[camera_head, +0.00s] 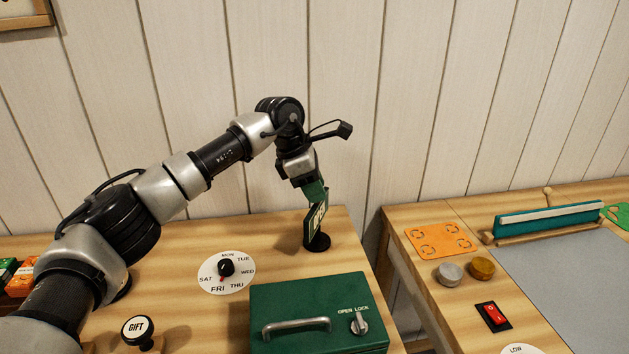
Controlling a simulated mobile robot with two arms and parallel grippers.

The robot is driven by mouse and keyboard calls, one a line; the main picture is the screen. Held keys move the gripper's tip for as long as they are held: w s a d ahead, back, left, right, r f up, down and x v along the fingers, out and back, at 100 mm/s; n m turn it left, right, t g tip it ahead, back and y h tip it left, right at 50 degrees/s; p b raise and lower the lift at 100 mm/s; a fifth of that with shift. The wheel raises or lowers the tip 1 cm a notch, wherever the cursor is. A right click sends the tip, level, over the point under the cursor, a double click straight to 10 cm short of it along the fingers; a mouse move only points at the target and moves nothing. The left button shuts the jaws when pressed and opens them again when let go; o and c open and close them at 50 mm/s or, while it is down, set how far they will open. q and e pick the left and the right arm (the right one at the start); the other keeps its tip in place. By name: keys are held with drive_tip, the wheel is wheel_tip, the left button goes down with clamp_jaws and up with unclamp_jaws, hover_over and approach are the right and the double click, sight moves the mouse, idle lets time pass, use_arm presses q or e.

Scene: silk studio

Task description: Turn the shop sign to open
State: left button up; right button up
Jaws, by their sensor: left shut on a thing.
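The shop sign (317,218) is a small green panel with pale lettering on a round black base (317,243). It stands at the back right of the left wooden table, turned nearly edge-on to me, so I cannot read its wording. My left gripper (314,191) reaches down from above and is shut on the top of the sign. The fingertips are small and partly merge with the green panel. My right gripper is not in view.
A green box (318,315) with a handle and an open/lock knob stands in front of the sign. A gap separates the right table (418,281).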

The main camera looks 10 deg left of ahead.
use_arm(q)
drive_tip(key=m+g+p, duration=0.1)
drive_tip(key=m, duration=0.1)
drive_tip(key=m+g, duration=0.1)
drive_tip(key=m, duration=0.2)
drive_tip(key=shift+w+r+m+p, duration=0.15)
drive_tip(key=shift+w+m+p, duration=0.05)
drive_tip(key=shift+m+p, duration=0.15)
drive_tip(key=m+g, duration=0.1)
drive_tip(key=m, duration=0.2)
drive_tip(key=m+g+y+p, duration=0.1)
drive_tip(key=m, duration=0.2)
drive_tip(key=shift+w+d, duration=0.1)
drive_tip(key=shift+m, duration=0.25)
drive_tip(key=o, duration=0.9)
drive_tip(key=r, duration=0.4)
drive_tip(key=shift+d+b, duration=0.2)
drive_tip(key=shift+b, duration=0.1)
drive_tip(key=s+d+r, duration=0.1)
drive_tip(key=d+r, duration=0.1)
drive_tip(key=d, duration=0.1)
drive_tip(key=s+d+r, duration=0.1)
drive_tip(key=d+r, duration=0.1)
drive_tip(key=d, duration=0.2)
drive_tip(key=s+d+r+b, duration=0.1)
drive_tip(key=d+r, duration=0.1)
drive_tip(key=d, duration=0.1)
drive_tip(key=shift+s+d+r, duration=0.3)
drive_tip(key=shift+s+r, duration=0.1)
